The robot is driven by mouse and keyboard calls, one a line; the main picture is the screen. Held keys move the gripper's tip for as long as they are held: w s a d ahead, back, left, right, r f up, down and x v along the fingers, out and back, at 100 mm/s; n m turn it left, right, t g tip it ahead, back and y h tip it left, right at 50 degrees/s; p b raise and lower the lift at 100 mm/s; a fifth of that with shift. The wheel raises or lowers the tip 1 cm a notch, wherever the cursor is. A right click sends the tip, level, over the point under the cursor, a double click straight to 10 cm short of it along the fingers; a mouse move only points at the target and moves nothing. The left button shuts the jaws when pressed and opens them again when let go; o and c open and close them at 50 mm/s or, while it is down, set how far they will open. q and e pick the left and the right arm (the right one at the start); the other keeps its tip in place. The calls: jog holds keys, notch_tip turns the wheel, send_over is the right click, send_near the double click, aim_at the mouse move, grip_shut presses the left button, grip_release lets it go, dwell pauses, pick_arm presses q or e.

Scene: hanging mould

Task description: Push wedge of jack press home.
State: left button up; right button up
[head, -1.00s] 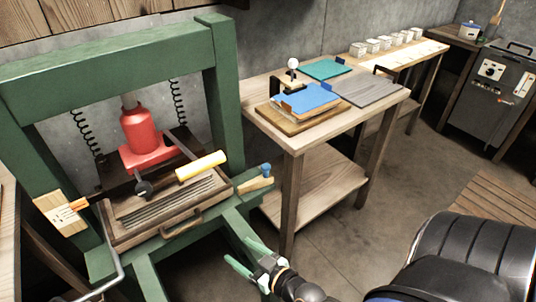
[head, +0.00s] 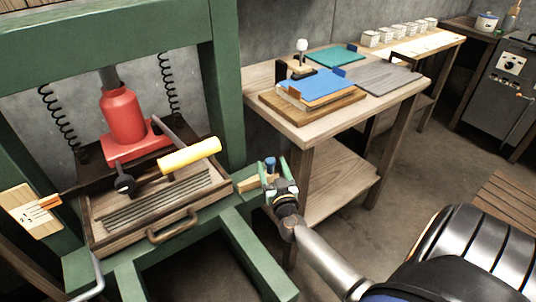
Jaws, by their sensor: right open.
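The green jack press (head: 224,95) stands at the left, with a red jack (head: 124,115) on a dark plate. A pale wooden wedge (head: 249,183) sits at the right end of the press's green cross beam, with a blue knob (head: 270,162) at its outer end. My right gripper (head: 276,178) is open at the outer end of the wedge, close to the blue knob. Its fingers partly hide the wedge, and I cannot tell whether they touch it. My left gripper is not in view.
A wooden tray (head: 172,232) with a handle lies under the jack. A yellow handle (head: 190,157) sticks out above it. A wooden board with an orange piece (head: 32,208) is at the left. A workbench (head: 300,127) with blue and green sheets stands right of the press.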

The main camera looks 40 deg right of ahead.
aim_at(269, 158)
jog(key=shift+b+x, duration=0.7)
jog(key=shift+x, duration=2)
jog(key=shift+c, duration=0.4)
grip_shut()
